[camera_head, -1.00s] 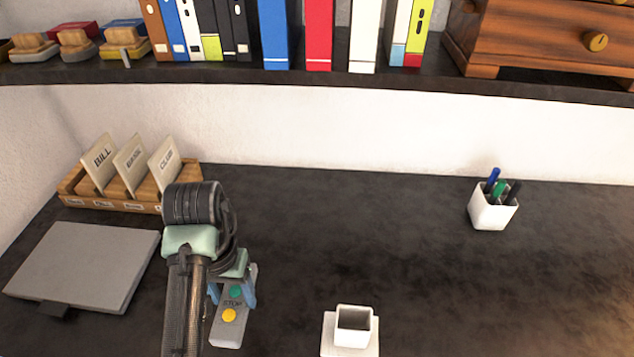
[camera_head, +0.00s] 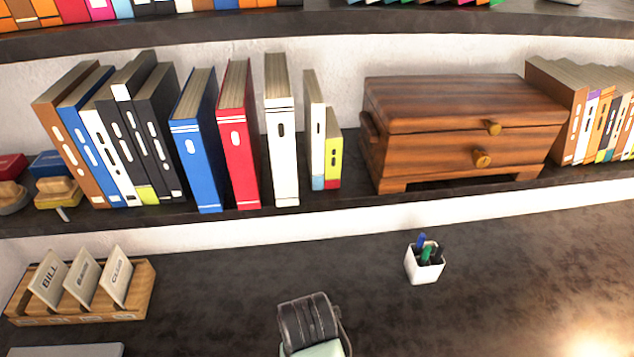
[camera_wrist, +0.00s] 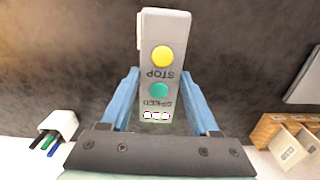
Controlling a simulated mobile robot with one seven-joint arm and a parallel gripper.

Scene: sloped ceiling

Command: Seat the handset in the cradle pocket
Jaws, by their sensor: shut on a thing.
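The handset (camera_wrist: 165,35) is a grey bar with a yellow button, a green button and the words STOP and SPEED. In the wrist view it lies between the two blue fingers of my gripper (camera_wrist: 158,78), which is shut on its sides. Its far end sticks out beyond the fingertips. In the head view only the dark upper part of my arm shows at the bottom edge; the fingers and handset are out of that picture. The cradle is in neither current view.
A white pen cup (camera_head: 424,265) stands on the dark desk (camera_head: 220,285), right of my arm. A wooden card holder (camera_head: 130,305) is at the left. Above, a shelf (camera_head: 300,215) carries binders and a wooden drawer box (camera_head: 460,130). Desk around the cup is clear.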

